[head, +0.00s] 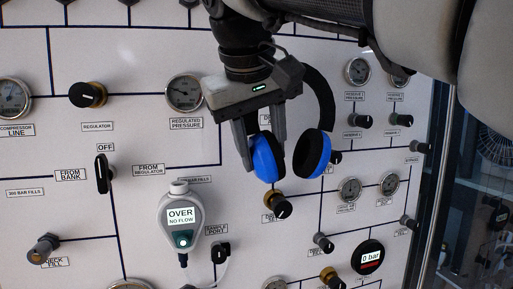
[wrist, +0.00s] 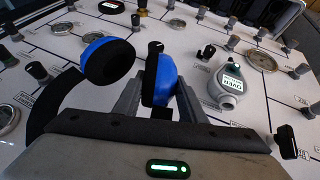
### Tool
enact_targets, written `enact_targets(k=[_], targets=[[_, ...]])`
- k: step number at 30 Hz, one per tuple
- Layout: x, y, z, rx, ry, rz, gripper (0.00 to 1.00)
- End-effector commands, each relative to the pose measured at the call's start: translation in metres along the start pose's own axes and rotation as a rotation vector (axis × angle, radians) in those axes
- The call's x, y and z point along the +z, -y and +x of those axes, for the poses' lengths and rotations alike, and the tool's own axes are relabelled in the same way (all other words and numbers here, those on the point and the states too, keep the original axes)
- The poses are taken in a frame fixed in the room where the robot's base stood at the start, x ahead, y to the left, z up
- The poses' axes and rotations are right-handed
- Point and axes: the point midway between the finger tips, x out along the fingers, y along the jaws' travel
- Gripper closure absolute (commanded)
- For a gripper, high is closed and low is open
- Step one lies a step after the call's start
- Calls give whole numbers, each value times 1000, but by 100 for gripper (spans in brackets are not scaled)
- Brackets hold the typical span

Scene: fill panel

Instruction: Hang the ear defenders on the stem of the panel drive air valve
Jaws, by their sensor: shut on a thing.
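The ear defenders (head: 312,154) have two blue cups with black pads and a black headband. My gripper (head: 262,150) points down in front of the panel, shut on the left cup in the head view. The other cup hangs free to the right, and the band arcs up beside my gripper. In the wrist view, the held cup (wrist: 163,82) sits between the fingers (wrist: 158,100), with the free cup (wrist: 107,58) to its left. I cannot read which valve is the panel drive air valve. A brass-collared valve (head: 278,204) with a black knob is just below the cups, its label partly hidden.
The white panel (head: 200,150) carries several knobs and gauges. A grey flow meter (head: 180,222) reading "OVER NO FLOW" protrudes at lower left of the cups. The regulator knob (head: 88,95) and regulated pressure gauge (head: 185,93) are left of my gripper. A metal frame edge (head: 432,185) stands right.

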Motion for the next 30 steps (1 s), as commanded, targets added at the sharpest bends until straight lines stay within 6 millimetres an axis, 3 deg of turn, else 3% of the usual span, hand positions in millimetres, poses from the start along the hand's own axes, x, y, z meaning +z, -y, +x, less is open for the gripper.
enact_targets(k=[19,30], targets=[[-34,0,18,1,-1,0,93],[-39,2,33,1,-1,1,93]])
